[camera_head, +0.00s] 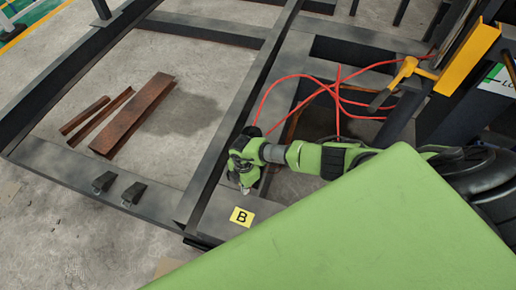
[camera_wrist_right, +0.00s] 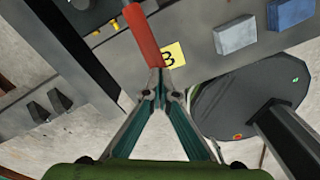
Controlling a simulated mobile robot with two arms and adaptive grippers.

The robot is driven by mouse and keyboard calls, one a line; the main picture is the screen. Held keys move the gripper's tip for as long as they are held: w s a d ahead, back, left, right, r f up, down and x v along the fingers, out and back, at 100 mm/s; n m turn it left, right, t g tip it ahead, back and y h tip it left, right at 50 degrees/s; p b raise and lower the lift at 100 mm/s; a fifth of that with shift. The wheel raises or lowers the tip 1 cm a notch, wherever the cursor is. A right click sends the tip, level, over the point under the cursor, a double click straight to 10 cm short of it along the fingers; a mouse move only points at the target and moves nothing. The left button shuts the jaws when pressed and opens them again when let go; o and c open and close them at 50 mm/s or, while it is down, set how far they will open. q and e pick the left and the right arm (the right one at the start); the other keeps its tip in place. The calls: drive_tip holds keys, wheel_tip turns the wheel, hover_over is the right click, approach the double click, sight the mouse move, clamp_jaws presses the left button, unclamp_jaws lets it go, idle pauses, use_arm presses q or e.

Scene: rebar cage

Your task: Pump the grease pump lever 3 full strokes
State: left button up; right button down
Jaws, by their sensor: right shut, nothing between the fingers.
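My right gripper (camera_head: 243,187) points down over the dark steel frame, close to the yellow plate marked B. In the right wrist view my right gripper (camera_wrist_right: 160,76) is shut, its fingertips together and empty. A red bar (camera_wrist_right: 142,36), which looks like the grip of the pump lever, slants in from the top and ends right at the fingertips. I cannot tell whether they touch. The lever does not show clearly in the head view, and the pump body cannot be made out. My left gripper is not in view.
The B plate (camera_head: 242,216) lies on the frame (camera_head: 215,212). Red hoses (camera_head: 338,95) loop behind my arm. A yellow bracket (camera_head: 467,57) stands at right. Rusty steel pieces (camera_head: 134,113) lie on the floor. Grey and blue blocks (camera_wrist_right: 236,36) sit on the frame.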

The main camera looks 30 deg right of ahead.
drive_tip(key=w+d+r+p, duration=0.2)
drive_tip(key=r+p, duration=0.1)
drive_tip(key=r, duration=0.2)
drive_tip(key=w+d+r+p, duration=0.2)
drive_tip(key=d+r+p, duration=0.1)
drive_tip(key=r+p, duration=0.1)
drive_tip(key=shift+w+d+r, duration=0.2)
drive_tip(key=shift+w+r, duration=0.2)
drive_tip(key=shift+r, duration=0.4)
idle(0.5)
drive_tip(key=shift+s+a+f, duration=0.3)
drive_tip(key=shift+a+f, duration=0.1)
drive_tip(key=shift+f, duration=0.1)
drive_tip(key=shift+s+a+f, duration=0.3)
drive_tip(key=shift+s+f, duration=0.05)
drive_tip(key=shift+f, duration=0.2)
